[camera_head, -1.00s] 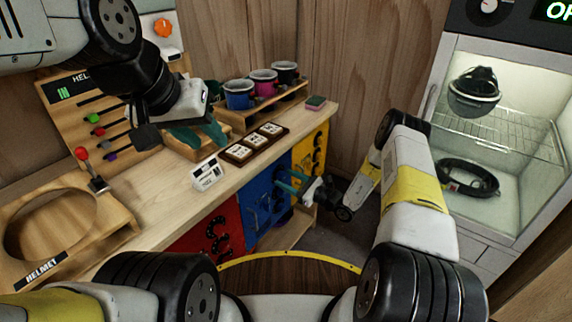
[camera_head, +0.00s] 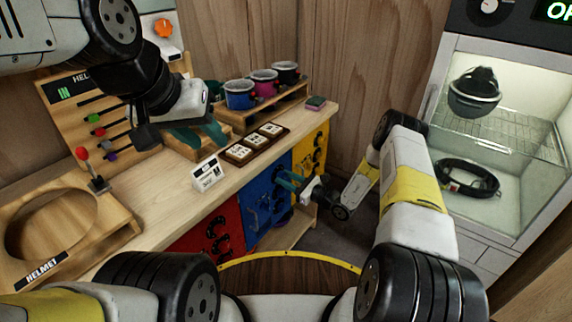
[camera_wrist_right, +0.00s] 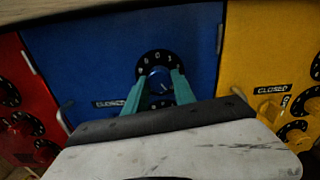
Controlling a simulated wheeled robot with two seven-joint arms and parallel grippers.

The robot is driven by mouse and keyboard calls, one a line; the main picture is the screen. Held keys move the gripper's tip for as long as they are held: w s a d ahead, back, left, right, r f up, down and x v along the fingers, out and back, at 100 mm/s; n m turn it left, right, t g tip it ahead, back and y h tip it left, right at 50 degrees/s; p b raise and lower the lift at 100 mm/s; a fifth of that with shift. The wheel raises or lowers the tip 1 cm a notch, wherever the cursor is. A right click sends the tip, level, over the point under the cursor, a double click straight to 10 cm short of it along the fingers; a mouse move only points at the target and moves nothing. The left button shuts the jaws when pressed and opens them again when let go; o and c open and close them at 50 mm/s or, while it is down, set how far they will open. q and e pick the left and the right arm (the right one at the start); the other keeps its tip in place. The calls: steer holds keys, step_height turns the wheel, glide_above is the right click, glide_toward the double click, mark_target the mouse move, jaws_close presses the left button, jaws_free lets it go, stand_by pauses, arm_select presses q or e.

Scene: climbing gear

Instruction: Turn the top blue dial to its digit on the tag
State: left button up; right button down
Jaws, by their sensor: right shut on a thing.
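The blue door (camera_head: 256,207) is the middle panel under the counter, between a red and a yellow one. Its top dial (camera_wrist_right: 157,58) is a black ring with white digits and a blue knob (camera_wrist_right: 159,82), seen in the right wrist view. My right gripper (camera_wrist_right: 161,92) has its teal fingers shut on this knob. In the head view the right gripper (camera_head: 286,180) reaches the blue door from the right. My left gripper (camera_head: 203,135) hangs above the back of the counter, its teal fingers apart and empty. White tags (camera_head: 257,143) lie in a dark tray, their digits too small to read.
The red door (camera_head: 208,236) and yellow door (camera_head: 311,150) flank the blue one, each with dials. Cups (camera_head: 240,95) stand on a wooden rack behind. A white card (camera_head: 207,174) stands on the counter. A lit cabinet (camera_head: 500,150) is at the right.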

steer(key=m, duration=0.3)
steer(key=shift+d, duration=0.1)
steer(key=m, duration=1)
steer(key=shift+m, duration=0.4)
steer(key=shift+s, duration=0.1)
steer(key=c, duration=1)
jaws_free()
steer(key=shift+c, duration=0.2)
steer(key=v, duration=0.7)
steer(key=shift+s+d, duration=0.2)
steer(key=shift+s, duration=0.05)
